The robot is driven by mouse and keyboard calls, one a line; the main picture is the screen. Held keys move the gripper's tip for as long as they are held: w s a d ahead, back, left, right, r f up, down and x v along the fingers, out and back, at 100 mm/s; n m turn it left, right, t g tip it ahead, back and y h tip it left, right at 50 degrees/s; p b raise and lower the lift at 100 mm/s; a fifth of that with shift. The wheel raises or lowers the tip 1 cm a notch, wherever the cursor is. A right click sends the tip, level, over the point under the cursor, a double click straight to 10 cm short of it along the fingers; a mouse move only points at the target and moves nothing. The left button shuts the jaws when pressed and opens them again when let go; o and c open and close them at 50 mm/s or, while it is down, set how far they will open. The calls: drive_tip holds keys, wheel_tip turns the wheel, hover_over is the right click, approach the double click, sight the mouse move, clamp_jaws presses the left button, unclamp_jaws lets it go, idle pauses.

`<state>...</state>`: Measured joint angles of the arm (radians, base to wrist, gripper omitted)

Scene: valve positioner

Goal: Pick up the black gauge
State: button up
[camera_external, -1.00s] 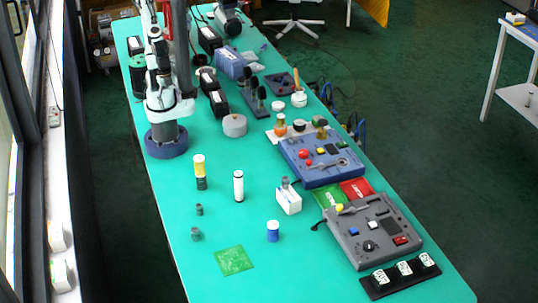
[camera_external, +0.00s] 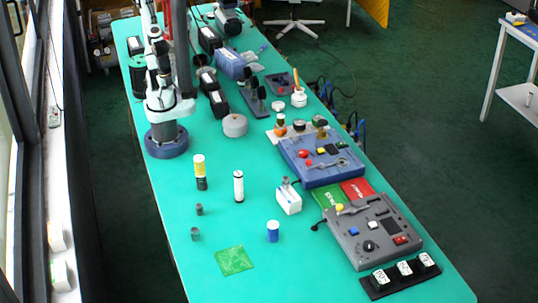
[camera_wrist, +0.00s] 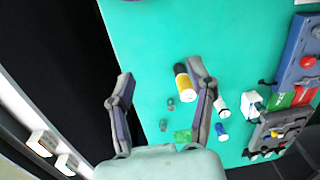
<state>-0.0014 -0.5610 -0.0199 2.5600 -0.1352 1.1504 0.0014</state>
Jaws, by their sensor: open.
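My gripper (camera_wrist: 165,88) is open and empty in the wrist view, high above the green table, its fingers spread wide. I cannot tell for certain which thing is the black gauge. Black boxes with white tops (camera_external: 219,103) also stand right of my arm base. A yellow-and-black cylinder (camera_external: 200,173) stands upright in front of the base. It also shows in the wrist view (camera_wrist: 184,82), close to the right finger.
A white cylinder (camera_external: 239,186), a blue-and-white one (camera_external: 273,231), small grey cylinders (camera_external: 196,234) and a white box (camera_external: 288,200) stand on the table. A green square (camera_external: 234,260) lies flat. Blue (camera_external: 320,172) and grey (camera_external: 360,253) control panels line the right edge.

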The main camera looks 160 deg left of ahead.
drive_tip(key=o, duration=0.5)
